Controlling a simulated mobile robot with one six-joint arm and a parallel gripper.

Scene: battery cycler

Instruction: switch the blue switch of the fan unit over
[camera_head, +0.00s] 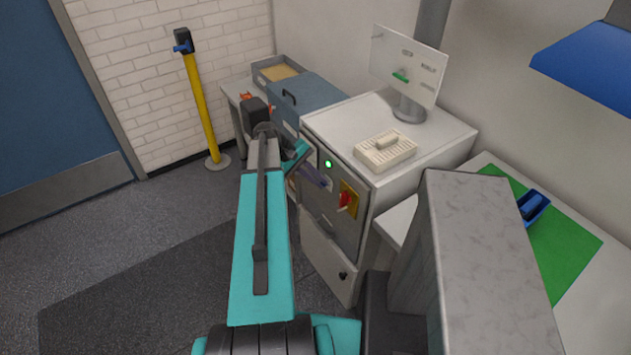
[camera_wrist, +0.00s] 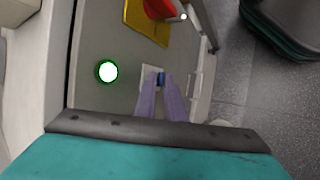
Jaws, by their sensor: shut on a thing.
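The blue switch (camera_wrist: 161,78) sits on a small pale plate on the grey front panel (camera_wrist: 95,40) of the cabinet. In the wrist view my gripper (camera_wrist: 161,84) has its two purple fingers at the switch, one on each side, shut on it. The fingers hide part of the switch, so its position is hard to tell. In the head view my gripper (camera_head: 318,178) reaches the front panel (camera_head: 325,215) of the cabinet, and the blue switch is hidden there.
A lit green lamp (camera_wrist: 106,72) and a red rotary knob (camera_head: 345,201) on a yellow plate (camera_head: 351,209) are close to my fingers. A blue-grey box (camera_head: 310,95) stands behind. A beige device (camera_head: 385,152) lies on the cabinet top. Open floor lies left.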

